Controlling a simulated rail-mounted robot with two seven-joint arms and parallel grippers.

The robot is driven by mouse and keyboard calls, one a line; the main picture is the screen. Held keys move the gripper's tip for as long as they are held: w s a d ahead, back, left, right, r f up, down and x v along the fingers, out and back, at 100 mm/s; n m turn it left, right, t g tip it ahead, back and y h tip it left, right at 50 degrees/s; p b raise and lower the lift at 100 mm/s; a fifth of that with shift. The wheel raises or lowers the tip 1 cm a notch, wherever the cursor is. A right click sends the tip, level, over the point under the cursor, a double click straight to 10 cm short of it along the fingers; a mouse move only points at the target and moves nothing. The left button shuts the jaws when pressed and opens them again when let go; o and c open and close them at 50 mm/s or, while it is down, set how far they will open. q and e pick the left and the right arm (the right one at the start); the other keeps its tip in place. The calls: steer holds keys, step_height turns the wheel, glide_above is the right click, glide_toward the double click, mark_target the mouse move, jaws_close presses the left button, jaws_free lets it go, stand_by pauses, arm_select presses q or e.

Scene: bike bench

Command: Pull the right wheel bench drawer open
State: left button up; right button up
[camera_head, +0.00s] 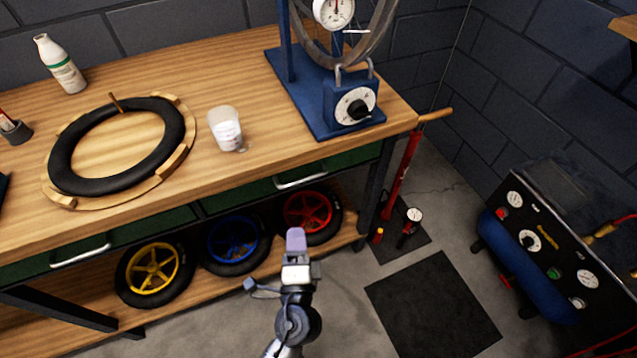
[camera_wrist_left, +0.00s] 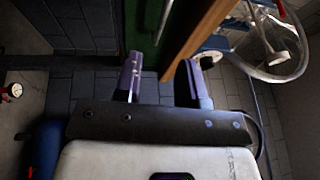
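The right bench drawer has a green front (camera_head: 248,192) under the wooden bench top, and it looks shut. Its silver bar handle (camera_head: 301,177) is near the bench's right end. My left gripper (camera_head: 296,238) is in front of the bench, apart from the handle and nearer the camera. In the left wrist view my left gripper (camera_wrist_left: 161,76) has its two purple-tipped fingers apart with nothing between them. Beyond them are the green drawer front (camera_wrist_left: 180,32) and a pale bar that looks like the handle (camera_wrist_left: 165,22). My right gripper is in neither view.
The left drawer handle (camera_head: 80,254) is further left. Yellow, blue and red wheels stand on the lower shelf (camera_head: 215,285). A tire (camera_head: 66,165), a cup (camera_head: 226,128) and a blue truing stand (camera_head: 300,105) are on the bench. A compressor (camera_head: 540,260) stands at right.

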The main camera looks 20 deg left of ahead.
mark_target(301, 180)
arm_select(q)
steer(key=shift+m+t+h, duration=0.3)
steer(key=shift+m+h, duration=0.1)
steer(key=shift+m, duration=0.3)
steer(key=x, duration=0.9)
steer(key=b+x, duration=0.1)
steer(key=x, duration=0.4)
steer(key=shift+w+d+r, duration=0.1)
steer(key=shift+d+r, duration=0.05)
steer(key=shift+d, duration=0.1)
jaws_close()
